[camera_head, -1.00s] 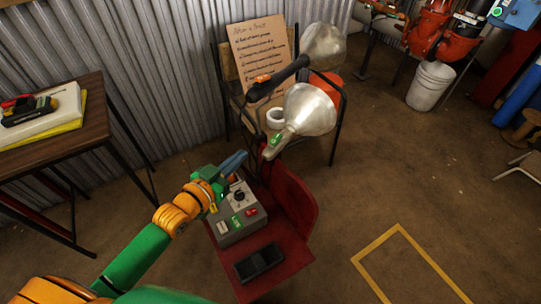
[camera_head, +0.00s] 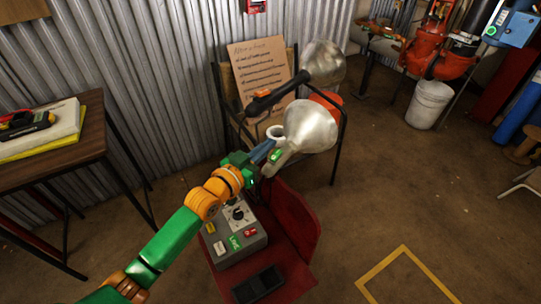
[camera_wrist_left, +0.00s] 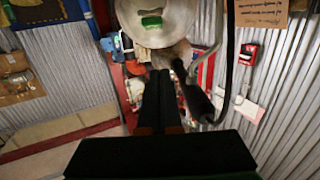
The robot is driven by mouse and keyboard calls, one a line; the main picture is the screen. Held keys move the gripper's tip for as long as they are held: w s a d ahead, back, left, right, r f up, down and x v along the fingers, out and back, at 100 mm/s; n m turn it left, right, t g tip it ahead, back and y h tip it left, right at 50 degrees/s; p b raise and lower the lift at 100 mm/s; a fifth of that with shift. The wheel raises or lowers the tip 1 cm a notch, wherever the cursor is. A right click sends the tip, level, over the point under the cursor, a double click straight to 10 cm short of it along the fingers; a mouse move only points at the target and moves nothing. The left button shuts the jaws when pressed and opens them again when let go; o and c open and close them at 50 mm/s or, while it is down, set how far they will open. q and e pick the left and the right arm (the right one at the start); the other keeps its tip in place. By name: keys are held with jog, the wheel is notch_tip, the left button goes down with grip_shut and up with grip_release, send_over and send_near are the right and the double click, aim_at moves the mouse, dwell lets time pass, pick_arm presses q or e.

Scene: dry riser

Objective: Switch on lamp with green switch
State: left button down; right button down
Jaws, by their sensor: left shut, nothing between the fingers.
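The lamp with the green switch has a silver bowl-shaped shade (camera_head: 311,125) and a pale handle that slopes down to the left. Its green switch (camera_head: 275,155) sits on that handle. My left gripper (camera_head: 271,144) is shut and empty, with its blue-grey fingers right beside the handle near the switch; I cannot tell whether they touch. In the left wrist view the shut dark fingers (camera_wrist_left: 160,77) point toward a silver shade (camera_wrist_left: 173,35) with a green patch on it. My right gripper is not in view.
A second lamp with a black handle (camera_head: 280,86) and orange switch stands behind, near a chair with a cardboard sign (camera_head: 262,72). A grey control box (camera_head: 236,243) sits on a red chair (camera_head: 295,225) below.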

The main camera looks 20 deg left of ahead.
aim_at(271, 159)
pick_arm(q)
jog(key=f, duration=0.1)
jog(key=w+f+b, duration=0.1)
jog(key=f, duration=0.2)
jog(key=shift+w+d, duration=0.35)
jog(key=shift+r, duration=0.15)
jog(key=shift+w+r+g+p, duration=0.2)
jog(key=shift+g+p, duration=0.2)
jog(key=shift+p, duration=0.75)
jog(key=shift+s+f+b, duration=0.1)
jog(key=shift+f+b, duration=0.25)
jog(key=shift+f, duration=0.2)
jog(key=r+p, duration=0.5)
jog(key=shift+w+d+r, duration=0.2)
jog(key=shift+w, duration=0.15)
jog(key=r+p+v, duration=0.1)
jog(key=p+v, duration=0.1)
jog(key=v, duration=0.7)
jog(key=shift+r, duration=0.35)
